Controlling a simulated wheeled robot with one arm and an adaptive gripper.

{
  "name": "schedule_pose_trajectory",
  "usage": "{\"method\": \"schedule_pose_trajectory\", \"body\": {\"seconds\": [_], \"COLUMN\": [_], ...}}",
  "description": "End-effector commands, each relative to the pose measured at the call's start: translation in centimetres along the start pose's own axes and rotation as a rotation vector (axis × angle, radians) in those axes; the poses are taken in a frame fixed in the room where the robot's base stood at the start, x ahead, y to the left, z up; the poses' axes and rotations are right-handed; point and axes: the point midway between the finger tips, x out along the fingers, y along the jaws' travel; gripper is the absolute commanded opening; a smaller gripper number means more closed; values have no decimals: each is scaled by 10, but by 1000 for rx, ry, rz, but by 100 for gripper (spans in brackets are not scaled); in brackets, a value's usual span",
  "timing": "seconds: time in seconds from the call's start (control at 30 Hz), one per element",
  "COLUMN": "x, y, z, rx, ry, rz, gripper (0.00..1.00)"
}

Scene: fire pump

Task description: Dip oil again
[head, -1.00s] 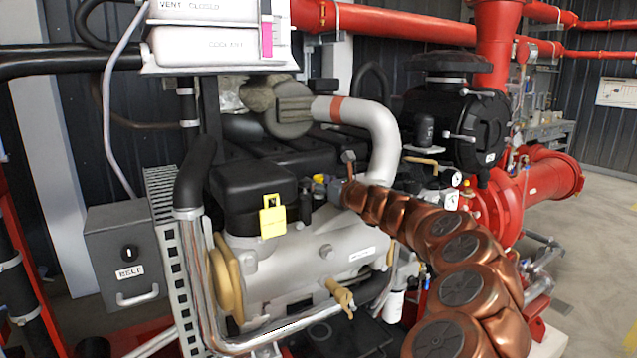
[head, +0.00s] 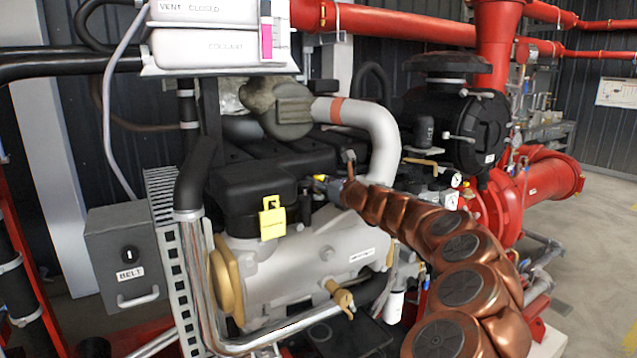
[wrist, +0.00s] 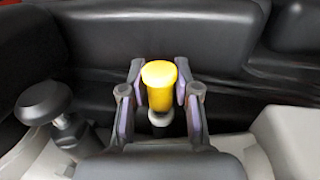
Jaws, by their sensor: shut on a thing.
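The yellow dipstick handle (wrist: 159,88) stands upright between my fingertips in the wrist view, with a pale grey collar below it. My gripper (wrist: 160,98) is shut on this handle, one finger on each side. In the head view my gripper (head: 326,184) is at the near side of the black engine cover (head: 252,188), with a bit of yellow showing at its tip. The rod below the handle is hidden, so I cannot tell how deep it sits.
A dark knobbed cap (wrist: 43,103) stands left of my gripper in the wrist view. A yellow tag (head: 272,218) hangs on the engine front. A silver exhaust pipe (head: 378,135) curves close behind my gripper. A grey box (head: 125,258) stands at left; open floor lies far right.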

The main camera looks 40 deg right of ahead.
Motion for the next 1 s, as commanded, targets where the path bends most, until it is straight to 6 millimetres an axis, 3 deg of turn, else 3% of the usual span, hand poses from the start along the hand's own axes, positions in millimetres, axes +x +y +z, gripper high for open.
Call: {"method": "schedule_pose_trajectory", "body": {"seconds": [0.6,1.0], "x": [0,0], "y": [0,0], "z": [79,88], "rx": [-1,-1], "ry": [-1,-5], "rz": [2,1], "gripper": [0,0]}}
